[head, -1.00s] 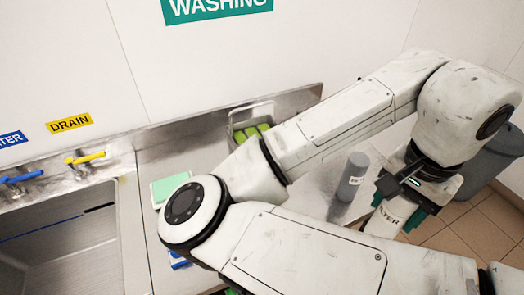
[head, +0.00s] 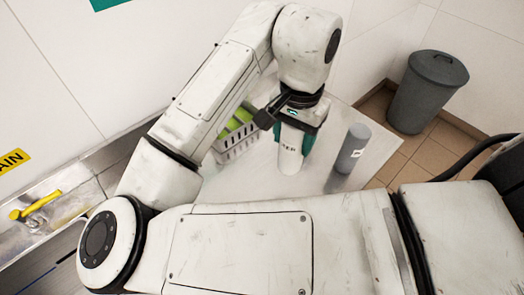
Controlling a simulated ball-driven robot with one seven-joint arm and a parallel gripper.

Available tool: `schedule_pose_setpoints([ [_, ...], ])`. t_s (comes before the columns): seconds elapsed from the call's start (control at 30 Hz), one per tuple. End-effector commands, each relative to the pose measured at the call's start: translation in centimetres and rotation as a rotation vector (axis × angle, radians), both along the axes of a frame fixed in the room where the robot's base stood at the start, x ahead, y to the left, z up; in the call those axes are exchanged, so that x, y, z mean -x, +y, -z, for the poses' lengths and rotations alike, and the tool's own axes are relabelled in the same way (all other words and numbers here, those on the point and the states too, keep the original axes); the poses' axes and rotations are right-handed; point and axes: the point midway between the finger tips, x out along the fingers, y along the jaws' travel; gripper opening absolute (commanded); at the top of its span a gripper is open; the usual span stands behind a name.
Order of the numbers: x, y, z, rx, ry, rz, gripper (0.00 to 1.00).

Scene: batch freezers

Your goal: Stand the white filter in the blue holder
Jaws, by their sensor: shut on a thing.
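The white filter (head: 289,158), with dark lettering on its side, hangs roughly upright below my gripper (head: 293,125). My gripper is shut on the filter's upper part, with green at the fingers.
A grey labelled cylinder (head: 352,149) stands on the counter right of the filter. A pale basket (head: 232,150) with green items (head: 239,118) is to the left, partly behind my arm. A grey lidded bin (head: 427,92) stands on the tiled floor beyond. A yellow tap (head: 36,204) is at far left.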

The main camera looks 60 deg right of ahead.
Motion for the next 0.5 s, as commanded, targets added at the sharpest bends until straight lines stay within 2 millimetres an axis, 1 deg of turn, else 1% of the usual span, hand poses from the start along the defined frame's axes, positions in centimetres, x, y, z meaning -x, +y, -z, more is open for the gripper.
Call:
schedule_pose_setpoints([
  [0.03,-1.2,0.2,0.3,-0.002,0.001,-0.008,0.14],
  [0.07,-1.9,0.3,0.6,-0.003,0.000,-0.008,0.14],
  [0.1,-2.4,0.3,1.5,-0.002,0.003,-0.006,0.14],
  [0.23,-4.2,0.4,3.6,-0.002,0.002,-0.004,0.14],
  [0.33,-5.1,0.5,4.8,-0.001,0.001,-0.001,0.14],
  [0.5,-5.8,0.5,5.7,0.001,0.001,0.000,0.14],
])
